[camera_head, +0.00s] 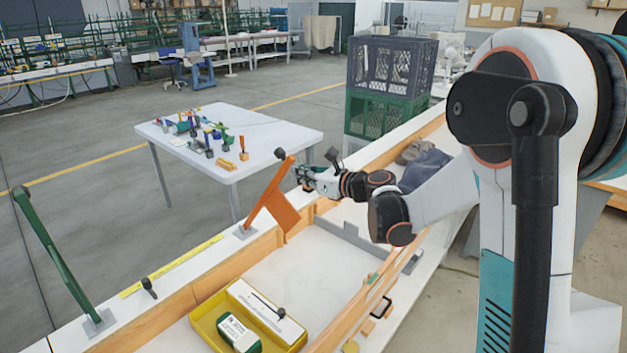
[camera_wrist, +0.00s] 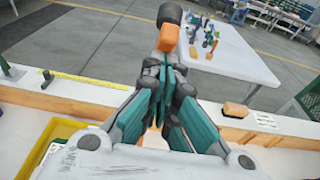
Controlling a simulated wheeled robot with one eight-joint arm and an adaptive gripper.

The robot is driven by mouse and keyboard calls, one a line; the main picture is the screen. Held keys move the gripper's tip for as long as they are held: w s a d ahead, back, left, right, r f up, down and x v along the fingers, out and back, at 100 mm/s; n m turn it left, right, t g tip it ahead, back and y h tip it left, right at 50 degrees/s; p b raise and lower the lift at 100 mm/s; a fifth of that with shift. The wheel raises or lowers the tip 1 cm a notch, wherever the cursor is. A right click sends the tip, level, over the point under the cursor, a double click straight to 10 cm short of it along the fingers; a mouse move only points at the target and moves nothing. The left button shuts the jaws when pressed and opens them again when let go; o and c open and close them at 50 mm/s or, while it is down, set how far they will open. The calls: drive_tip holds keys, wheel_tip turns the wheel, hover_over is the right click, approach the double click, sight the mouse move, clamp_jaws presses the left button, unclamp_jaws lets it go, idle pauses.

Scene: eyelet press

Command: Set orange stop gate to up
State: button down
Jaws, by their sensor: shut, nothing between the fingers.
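The orange stop gate (camera_head: 266,199) stands on the near bench's far rail, on a grey base plate. Its arm rises at a tilt, leaning right toward a dark knob at the top, and an orange panel hangs on its right side. My gripper (camera_head: 303,175) is just right of the gate's upper end, with its fingers shut and empty. In the wrist view, the gate's orange end and dark knob (camera_wrist: 167,38) show just beyond the closed fingertips (camera_wrist: 166,68). I cannot tell whether they touch. The lower part of the gate is hidden behind the fingers there.
A green gate arm (camera_head: 54,252) leans up at the left. A yellow tray (camera_head: 206,329) holds a green box inside the bench. A white table (camera_head: 270,137) with small tools stands beyond the rail. Stacked crates (camera_head: 388,70) stand behind my arm.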

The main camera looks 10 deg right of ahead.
drive_tip(key=w+a+r+g+h+p, duration=0.2)
drive_tip(key=w+a+r+p, duration=0.6)
drive_tip(key=w, duration=0.6)
wheel_tip(320, 180, up, 2)
drive_tip(key=shift+w+a+g, duration=0.35)
drive_tip(key=shift+a+g, duration=0.25)
drive_tip(key=shift+a, duration=0.65)
